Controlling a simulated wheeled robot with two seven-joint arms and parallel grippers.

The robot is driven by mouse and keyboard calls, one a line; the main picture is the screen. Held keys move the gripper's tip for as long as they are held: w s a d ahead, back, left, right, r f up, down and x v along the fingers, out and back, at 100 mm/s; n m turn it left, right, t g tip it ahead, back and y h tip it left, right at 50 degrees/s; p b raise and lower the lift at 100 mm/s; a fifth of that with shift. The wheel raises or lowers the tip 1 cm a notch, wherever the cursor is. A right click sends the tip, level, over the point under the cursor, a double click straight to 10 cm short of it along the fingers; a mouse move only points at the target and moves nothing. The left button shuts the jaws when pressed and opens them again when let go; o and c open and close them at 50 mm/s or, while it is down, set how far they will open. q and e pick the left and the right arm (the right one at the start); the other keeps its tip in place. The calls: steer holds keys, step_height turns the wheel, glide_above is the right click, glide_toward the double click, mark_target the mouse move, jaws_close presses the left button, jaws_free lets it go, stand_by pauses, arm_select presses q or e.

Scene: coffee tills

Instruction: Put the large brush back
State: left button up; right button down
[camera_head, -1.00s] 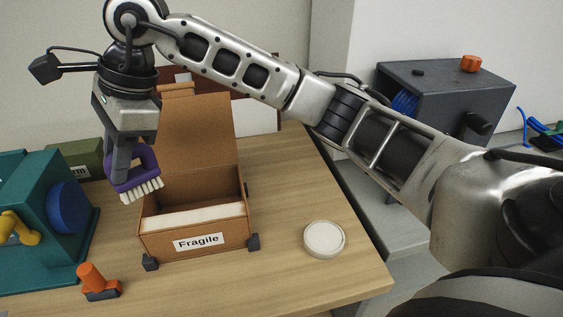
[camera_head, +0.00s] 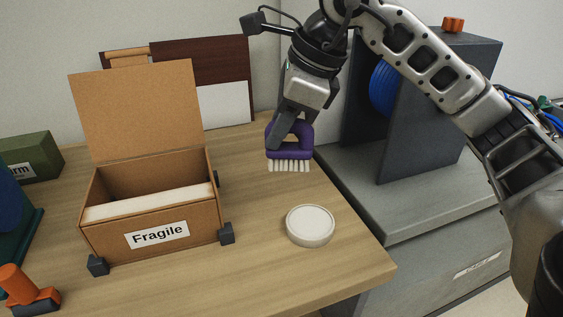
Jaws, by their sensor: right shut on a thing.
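The large brush (camera_head: 290,158) has a purple body and white bristles pointing down. My right gripper (camera_head: 286,135) is shut on its purple handle and holds it above the right part of the wooden table, behind a round white dish (camera_head: 310,226). The brush looks clear of the dish. An open cardboard box (camera_head: 160,207) labelled "Fragile" stands to the left of the brush, with its lid raised and a white slab inside. My left gripper is not in view.
A dark grey machine (camera_head: 430,110) with a blue coil stands on a grey cabinet (camera_head: 400,195) at the right. An orange-topped item (camera_head: 25,290) lies front left, and a green box (camera_head: 30,157) is at the back left.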

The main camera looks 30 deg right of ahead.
steer(key=w+d+f, duration=0.1)
steer(key=w+f, duration=0.1)
steer(key=f, duration=0.1)
steer(key=w+d+f, duration=0.2)
steer(key=w+f, duration=0.1)
steer(key=f, duration=0.1)
steer(key=w+d+f, duration=0.1)
steer(key=w+f, duration=0.2)
steer(key=shift+d+f, duration=0.2)
steer(key=shift+d, duration=0.1)
steer(key=shift+f, duration=0.25)
steer(key=shift+f, duration=0.2)
steer(key=c, duration=1.3)
jaws_free()
